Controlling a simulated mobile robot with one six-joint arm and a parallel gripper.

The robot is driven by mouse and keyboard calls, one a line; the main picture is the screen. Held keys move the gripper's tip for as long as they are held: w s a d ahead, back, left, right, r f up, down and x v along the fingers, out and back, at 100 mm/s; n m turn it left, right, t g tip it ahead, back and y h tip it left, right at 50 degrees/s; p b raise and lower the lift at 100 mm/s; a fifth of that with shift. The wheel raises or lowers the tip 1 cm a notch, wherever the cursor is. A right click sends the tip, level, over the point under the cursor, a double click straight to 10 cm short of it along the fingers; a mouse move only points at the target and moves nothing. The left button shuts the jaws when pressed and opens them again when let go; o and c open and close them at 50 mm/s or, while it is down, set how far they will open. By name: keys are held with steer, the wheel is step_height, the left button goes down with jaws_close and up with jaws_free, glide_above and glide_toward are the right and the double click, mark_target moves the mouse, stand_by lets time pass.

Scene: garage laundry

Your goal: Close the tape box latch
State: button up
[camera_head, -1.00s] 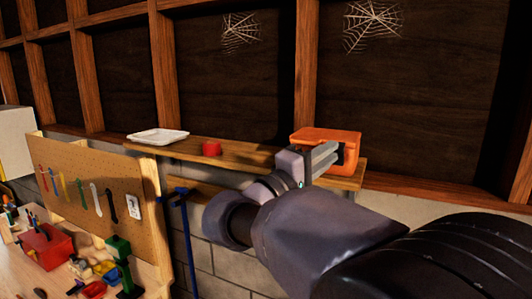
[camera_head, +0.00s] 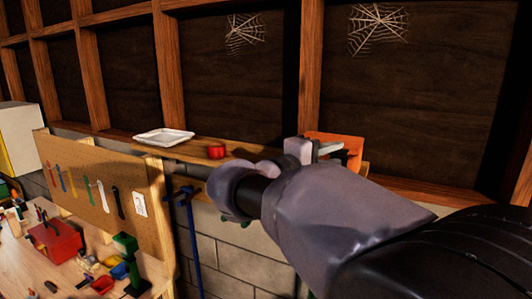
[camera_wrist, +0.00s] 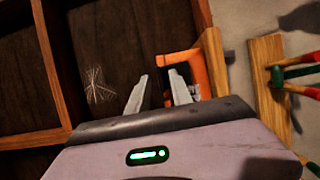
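The orange tape box (camera_head: 348,143) stands at the right end of the wooden wall shelf, partly hidden behind my gripper. In the wrist view its orange frame (camera_wrist: 198,68) shows just beyond the fingers, with a dark opening on its left side. I cannot make out the latch clearly. My gripper (camera_head: 328,149) is right in front of the box in the head view. In the wrist view its two fingers (camera_wrist: 159,90) are apart with nothing seen held between them. I cannot tell whether a finger touches the box.
A red round item (camera_head: 216,152) and a white tray (camera_head: 164,137) sit on the shelf (camera_head: 190,148) to the left. A pegboard with tools (camera_head: 100,180) and a workbench with a red toolbox (camera_head: 56,240) are at the lower left. Red-and-green-handled tools (camera_wrist: 300,75) show at right in the wrist view.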

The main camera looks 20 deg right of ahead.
steer(key=b+v, duration=0.2)
steer(key=v, duration=1.5)
steer(key=shift+a, duration=0.2)
steer(key=shift+s, duration=0.15)
steer(key=s+d+f+g+y+b, duration=0.1)
steer(key=s+f+y+b, duration=0.25)
steer(key=f+b, duration=0.65)
steer(key=s+d+f+m+g+y+b, duration=0.1)
steer(key=s+d+f+y+b, duration=0.2)
steer(key=f, duration=1.2)
steer(key=s+f+g+y+b, duration=0.1)
steer(key=s+f+y+b, duration=0.2)
steer(key=s+f+b, duration=0.7)
steer(key=a+f+m+t+y+b, duration=0.1)
steer(key=a+f+m+y+b, duration=0.2)
steer(key=f, duration=1)
steer(key=a+f+m+t+y+b, duration=0.2)
steer(key=a+f+m+y+b, duration=0.2)
steer(key=a+f+b, duration=0.5)
step_height(320, 180, down, 5)
steer(key=shift+a+y+b, duration=0.3)
steer(key=shift+y+b, duration=0.65)
steer(key=shift+y, duration=0.2)
